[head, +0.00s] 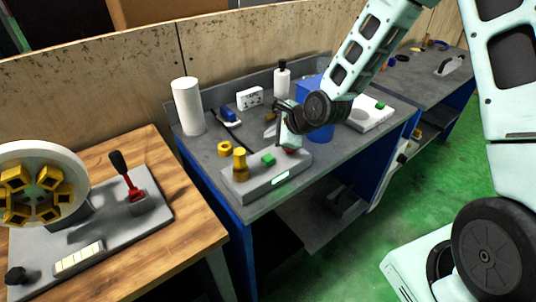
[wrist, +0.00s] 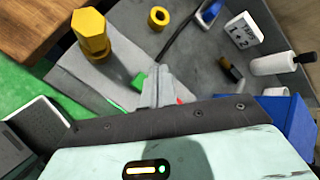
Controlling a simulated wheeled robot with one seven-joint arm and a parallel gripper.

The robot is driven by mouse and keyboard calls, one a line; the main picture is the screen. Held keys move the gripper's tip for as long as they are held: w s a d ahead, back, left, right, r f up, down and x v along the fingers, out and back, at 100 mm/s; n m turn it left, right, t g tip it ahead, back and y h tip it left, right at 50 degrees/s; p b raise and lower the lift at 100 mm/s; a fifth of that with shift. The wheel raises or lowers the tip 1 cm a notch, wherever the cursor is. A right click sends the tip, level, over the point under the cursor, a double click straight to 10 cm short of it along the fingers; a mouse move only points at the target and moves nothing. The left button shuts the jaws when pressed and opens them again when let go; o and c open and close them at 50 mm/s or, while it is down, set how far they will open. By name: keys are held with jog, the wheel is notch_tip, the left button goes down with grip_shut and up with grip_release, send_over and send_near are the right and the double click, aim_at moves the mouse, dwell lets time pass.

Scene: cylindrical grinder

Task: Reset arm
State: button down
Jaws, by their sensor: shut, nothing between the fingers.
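My arm reaches from the upper right over the blue-framed grey workbench (head: 215,155). My gripper (head: 269,132) is above the bench, behind a grey control box (head: 250,185). In the wrist view my gripper (wrist: 160,72) shows its two grey fingers together, with nothing between them. The control box carries a green button (head: 268,159), a red button (head: 289,151) and a yellow hexagonal post (head: 239,165). In the wrist view the fingers appear between the green button (wrist: 138,80) and the red one. Whether they touch the box is unclear.
A yellow ring (head: 224,149), white cylinder (head: 187,106), white display block (head: 249,97), bottle (head: 281,80) and blue bin (head: 311,90) stand on the bench. A wooden table (head: 188,225) at left bears a machine with a red lever (head: 136,192).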

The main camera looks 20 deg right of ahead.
dwell(0.6)
jog(key=s+a+r+n+g+h, duration=0.1)
jog(key=s+r+n, duration=0.3)
jog(key=s+n, duration=0.5)
jog(key=s+a+r+n+g+h, duration=0.1)
jog(key=s+a+r+n+g, duration=0.2)
jog(key=s+n, duration=0.7)
jog(key=s+a+r+n+g+h, duration=0.2)
jog(key=s+a+r+n+g, duration=0.1)
jog(key=s+n, duration=0.6)
jog(key=s+r+g, duration=0.1)
jog(key=s, duration=0.3)
jog(key=shift+s+r+n, duration=0.25)
jog(key=shift+r+n, duration=0.05)
